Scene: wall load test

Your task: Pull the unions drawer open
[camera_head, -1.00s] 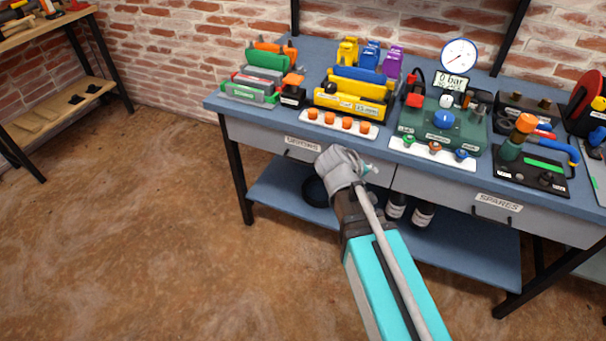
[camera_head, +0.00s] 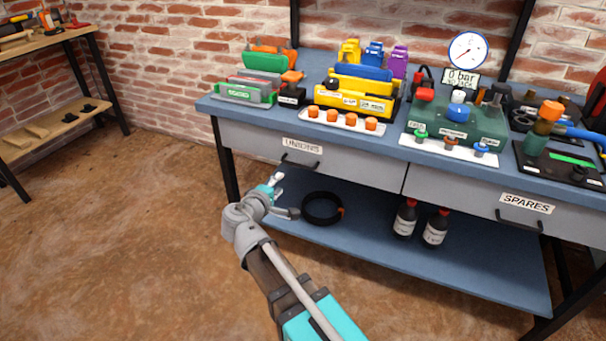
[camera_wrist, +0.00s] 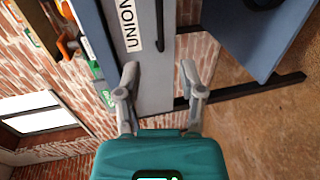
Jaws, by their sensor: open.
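The unions drawer (camera_head: 340,168) is a grey front under the left half of the blue bench top, and it looks shut. Its dark bar handle (camera_head: 300,161) sits just below the UNIONS label (camera_head: 302,145). My gripper (camera_head: 277,180) is in front of the drawer, a little below and left of the handle, and apart from it in the picture. In the wrist view my gripper (camera_wrist: 160,82) is open and empty. The drawer front (camera_wrist: 152,80) shows beyond the fingers, with the label (camera_wrist: 129,25) and handle (camera_wrist: 160,28) near the top edge.
The spares drawer (camera_head: 470,192) is to the right. The bench top carries racks and a gauge (camera_head: 467,50). The floor (camera_head: 130,240) at left is free.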

